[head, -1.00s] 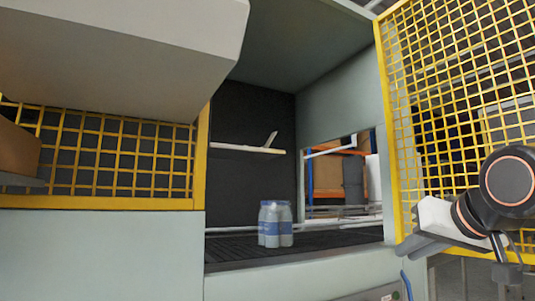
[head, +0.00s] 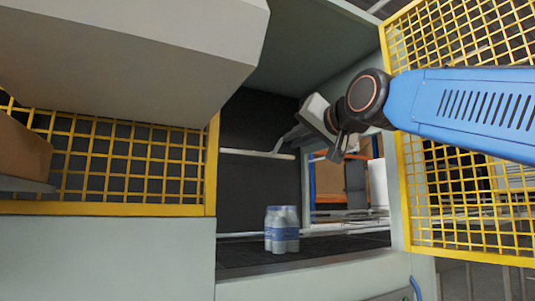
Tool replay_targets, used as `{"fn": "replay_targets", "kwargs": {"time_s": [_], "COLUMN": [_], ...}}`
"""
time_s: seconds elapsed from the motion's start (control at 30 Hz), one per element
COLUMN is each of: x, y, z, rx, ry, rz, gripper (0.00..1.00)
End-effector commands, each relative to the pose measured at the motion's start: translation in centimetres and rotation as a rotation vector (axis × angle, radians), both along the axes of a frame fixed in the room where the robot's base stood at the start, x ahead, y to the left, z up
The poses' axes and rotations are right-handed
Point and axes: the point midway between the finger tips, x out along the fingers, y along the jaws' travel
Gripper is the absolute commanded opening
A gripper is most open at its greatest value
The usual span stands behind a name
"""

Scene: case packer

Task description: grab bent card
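My gripper (head: 290,139) reaches into the open case packer from the right, with its fingers pointing down and left at the right end of a thin pale ledge (head: 245,153). In the earlier view a small pale bent card stands tilted on that end of the ledge.
A pack of blue-labelled bottles (head: 282,230) stands on the dark conveyor (head: 242,255) below the ledge. A yellow mesh door (head: 460,205) stands open at right. Yellow mesh guarding (head: 120,165) and a large grey housing (head: 130,50) close off the left.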

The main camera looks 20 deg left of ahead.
Motion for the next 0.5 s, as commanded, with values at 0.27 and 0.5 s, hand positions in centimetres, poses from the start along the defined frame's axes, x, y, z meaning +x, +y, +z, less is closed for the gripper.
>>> {"fn": "replay_targets", "kwargs": {"time_s": [0.27,0.5], "x": [3.0,4.2], "y": [3.3,4.6], "z": [-0.1,-0.1], "rx": [-0.001,-0.001], "ry": [0.001,0.001], "rz": [0.0,0.0], "gripper": [0.12,0.12]}}
